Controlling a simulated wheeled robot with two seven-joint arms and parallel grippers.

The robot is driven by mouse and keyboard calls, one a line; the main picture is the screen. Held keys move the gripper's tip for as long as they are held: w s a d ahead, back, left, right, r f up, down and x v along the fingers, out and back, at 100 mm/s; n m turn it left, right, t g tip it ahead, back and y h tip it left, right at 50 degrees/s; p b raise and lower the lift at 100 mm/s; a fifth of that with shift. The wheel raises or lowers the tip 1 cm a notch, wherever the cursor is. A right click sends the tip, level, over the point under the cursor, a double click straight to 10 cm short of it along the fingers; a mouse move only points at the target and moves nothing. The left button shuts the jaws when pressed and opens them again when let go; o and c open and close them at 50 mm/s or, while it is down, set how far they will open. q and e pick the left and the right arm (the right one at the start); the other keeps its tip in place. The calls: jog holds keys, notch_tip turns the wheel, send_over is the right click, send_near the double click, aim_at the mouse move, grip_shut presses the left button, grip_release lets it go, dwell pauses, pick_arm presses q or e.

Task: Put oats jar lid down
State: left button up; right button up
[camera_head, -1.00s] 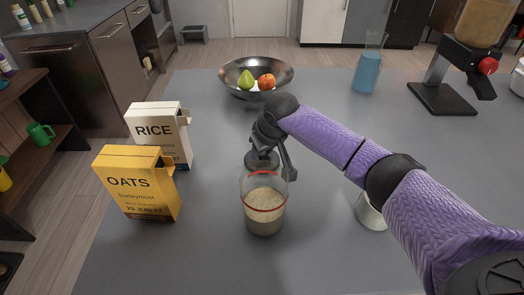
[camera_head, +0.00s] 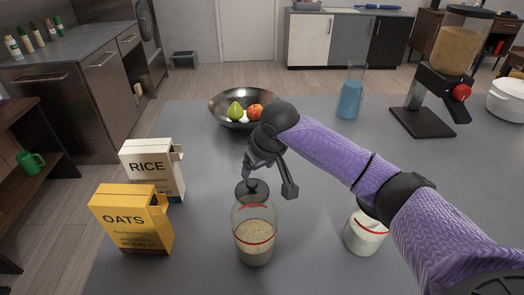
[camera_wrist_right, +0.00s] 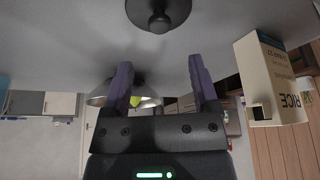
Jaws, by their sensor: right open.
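The oats jar lid (camera_head: 252,190), a dark disc with a round knob, appears to lie on the tabletop just behind the open glass oats jar (camera_head: 255,238). In the head view it overlaps the jar's rim. The right wrist view shows the lid (camera_wrist_right: 158,14) at the top edge, knob up, with grey tabletop around it. My right gripper (camera_head: 268,185) is open and empty, above and behind the lid. Its two fingers (camera_wrist_right: 160,72) stand apart with nothing between them. My left gripper is not in view.
A yellow OATS box (camera_head: 130,225) and a white RICE box (camera_head: 150,165) stand at left. A bowl of fruit (camera_head: 227,118) is behind. A second jar (camera_head: 362,236) stands partly under my right arm. A blue-filled carafe (camera_head: 350,97) and a dispenser (camera_head: 425,122) stand at back right.

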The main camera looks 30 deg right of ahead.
jog(key=p+v, duration=0.1)
jog(key=v, duration=0.3)
jog(key=shift+r, duration=0.1)
